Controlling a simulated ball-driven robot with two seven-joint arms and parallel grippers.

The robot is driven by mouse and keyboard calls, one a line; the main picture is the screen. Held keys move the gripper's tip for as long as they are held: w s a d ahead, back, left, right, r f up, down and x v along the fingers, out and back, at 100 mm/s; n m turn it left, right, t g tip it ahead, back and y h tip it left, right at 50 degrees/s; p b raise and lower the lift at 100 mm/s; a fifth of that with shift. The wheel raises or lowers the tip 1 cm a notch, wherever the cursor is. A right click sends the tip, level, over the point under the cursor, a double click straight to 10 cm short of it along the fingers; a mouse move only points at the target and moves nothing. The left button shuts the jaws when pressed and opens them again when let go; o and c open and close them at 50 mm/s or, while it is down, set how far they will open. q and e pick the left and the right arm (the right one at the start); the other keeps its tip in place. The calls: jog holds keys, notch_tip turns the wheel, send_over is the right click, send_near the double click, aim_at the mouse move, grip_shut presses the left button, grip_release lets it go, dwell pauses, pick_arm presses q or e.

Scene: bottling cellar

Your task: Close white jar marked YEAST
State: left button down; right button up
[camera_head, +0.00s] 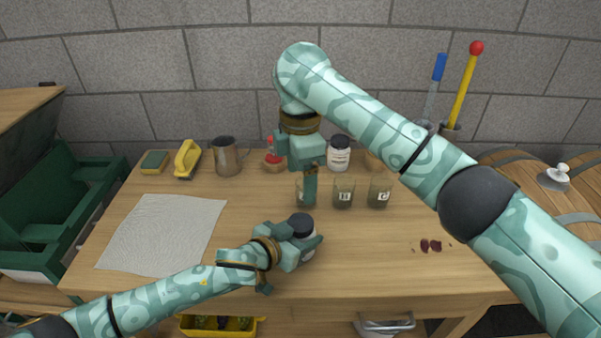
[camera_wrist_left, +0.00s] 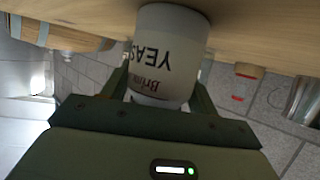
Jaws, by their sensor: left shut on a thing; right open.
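The white YEAST jar (camera_wrist_left: 172,50) is between the fingers of my left gripper (camera_wrist_left: 163,88), which is shut on it. Its label is upside down in the left wrist view. In the head view the jar (camera_head: 308,254) is at the middle of the table, mostly hidden by my left gripper (camera_head: 309,243). A dark round lid (camera_head: 300,222) shows at its top; I cannot tell whether it is seated. My right gripper (camera_head: 310,190) is open, pointing down behind the jar, close to a small glass (camera_head: 299,191) that it partly hides.
Two more labelled glasses (camera_head: 343,193) (camera_head: 379,192) stand to the right. Behind are another white jar with a black lid (camera_head: 339,153), a metal jug (camera_head: 226,157) and a yellow-handled tool (camera_head: 187,159). A pale cloth (camera_head: 162,233) lies left. Dark red bits (camera_head: 431,245) lie right.

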pick_arm(q)
jog(key=shift+c, duration=1.6)
grip_release()
jog(key=shift+s+a+r+p, duration=0.25)
jog(key=shift+s+p, duration=0.05)
jog(key=p+v, duration=0.4)
jog(key=v, duration=1.1)
jog(key=shift+s+p, duration=0.2)
jog(key=shift+p, duration=0.2)
pick_arm(e)
notch_tip(320, 180, up, 7)
jog(key=shift+s, duration=0.3)
pick_arm(q)
jog(key=shift+a+f, duration=0.1)
jog(key=shift+a, duration=0.1)
